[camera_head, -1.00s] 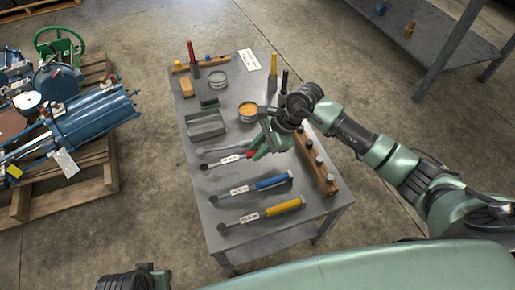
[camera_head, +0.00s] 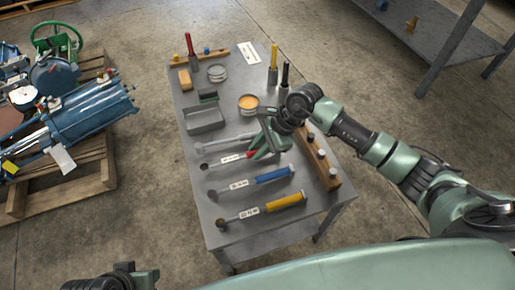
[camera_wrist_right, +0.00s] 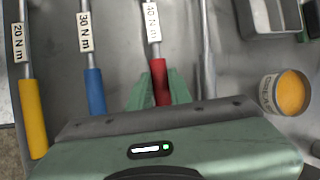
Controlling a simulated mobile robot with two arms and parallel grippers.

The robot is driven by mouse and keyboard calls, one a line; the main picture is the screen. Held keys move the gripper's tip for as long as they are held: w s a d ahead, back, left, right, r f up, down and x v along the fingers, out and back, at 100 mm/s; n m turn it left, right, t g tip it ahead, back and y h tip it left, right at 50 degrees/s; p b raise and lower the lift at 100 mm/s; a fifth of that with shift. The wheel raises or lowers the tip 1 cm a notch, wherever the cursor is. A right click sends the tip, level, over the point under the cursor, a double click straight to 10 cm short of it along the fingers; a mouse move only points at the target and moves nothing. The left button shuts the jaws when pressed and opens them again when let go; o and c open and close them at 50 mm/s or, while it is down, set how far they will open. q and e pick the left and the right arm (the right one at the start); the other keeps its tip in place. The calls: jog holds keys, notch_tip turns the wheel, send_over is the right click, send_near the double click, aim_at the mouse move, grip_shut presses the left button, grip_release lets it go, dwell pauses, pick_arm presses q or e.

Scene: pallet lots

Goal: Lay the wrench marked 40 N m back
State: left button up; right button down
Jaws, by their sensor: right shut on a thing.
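The wrench marked 40 N m (camera_head: 229,159) has a red handle and a white label. It lies along the grey table top (camera_head: 225,180), its head pointing left. My right gripper (camera_head: 264,146) is shut on its red handle, which also shows between the green fingers in the right wrist view (camera_wrist_right: 159,82). I cannot tell whether the wrench touches the table. The blue-handled 30 N m wrench (camera_head: 272,177) and the yellow-handled 20 N m wrench (camera_head: 284,204) lie nearer me. A plain grey wrench-like shape (camera_head: 224,142) lies beyond it. A dark part of my left arm shows at bottom left; its jaws are unclear.
A grey tray (camera_head: 205,126), an open tin of orange stuff (camera_head: 248,107) and a wooden rack (camera_head: 329,172) surround the wrench area. More tools stand at the far end. A loaded pallet (camera_head: 100,183) stands left; a grey shelf (camera_head: 440,35) stands at upper right.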

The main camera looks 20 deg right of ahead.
jog(key=shift+f+b, duration=0.2)
jog(key=shift+b, duration=0.15)
dwell(0.3)
jog(key=c, duration=1.2)
grip_release()
